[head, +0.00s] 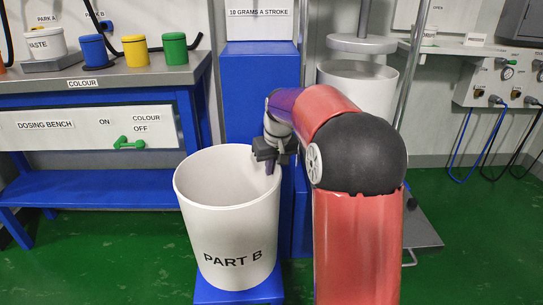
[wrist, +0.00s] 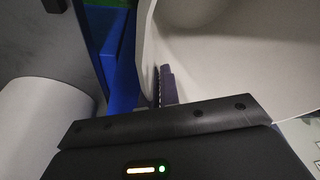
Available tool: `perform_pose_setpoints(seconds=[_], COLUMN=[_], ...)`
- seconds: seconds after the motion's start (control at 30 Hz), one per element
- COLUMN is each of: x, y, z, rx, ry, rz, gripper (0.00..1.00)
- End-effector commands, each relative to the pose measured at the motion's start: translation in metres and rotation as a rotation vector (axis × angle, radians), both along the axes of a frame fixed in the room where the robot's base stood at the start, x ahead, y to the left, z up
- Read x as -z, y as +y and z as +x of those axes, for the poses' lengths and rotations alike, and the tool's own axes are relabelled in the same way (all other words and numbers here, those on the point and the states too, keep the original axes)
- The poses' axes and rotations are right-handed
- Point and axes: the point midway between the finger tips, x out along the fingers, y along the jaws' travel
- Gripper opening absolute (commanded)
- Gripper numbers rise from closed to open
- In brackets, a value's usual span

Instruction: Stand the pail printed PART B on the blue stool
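The white pail printed PART B (head: 230,225) is upright over the blue stool (head: 240,296) at the bottom of the head view. The stool's top shows around its base; I cannot tell if the base fully rests on it. My gripper (head: 268,163) is at the pail's right rim, fingers pointing down. In the wrist view the fingers (wrist: 165,86) are close together at the pail's thin wall (wrist: 215,70), which seems pinched between them. One finger is partly hidden by the wall.
The dosing bench (head: 110,78) with blue, yellow and green pots stands at left. A blue cabinet (head: 258,90) is behind the pail. Another white drum (head: 355,90) stands behind my arm under a press. The green floor (head: 90,260) is clear at left.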

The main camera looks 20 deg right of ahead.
Motion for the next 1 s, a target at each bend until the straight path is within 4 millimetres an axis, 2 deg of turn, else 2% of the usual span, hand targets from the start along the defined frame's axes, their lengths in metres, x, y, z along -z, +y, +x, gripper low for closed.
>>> perform_pose_setpoints(seconds=[0.23, 0.5, 0.9, 1.0], x=[0.011, 0.044, 0.049, 0.050], y=[0.000, 0.000, 0.000, 0.000], z=[0.001, 0.001, 0.001, 0.000], rx=[0.002, 0.002, 0.002, 0.000], ry=[-0.005, -0.004, -0.006, -0.001], rz=[0.002, 0.002, 0.001, 0.000], gripper=[0.00, 0.00, 0.00, 0.15])
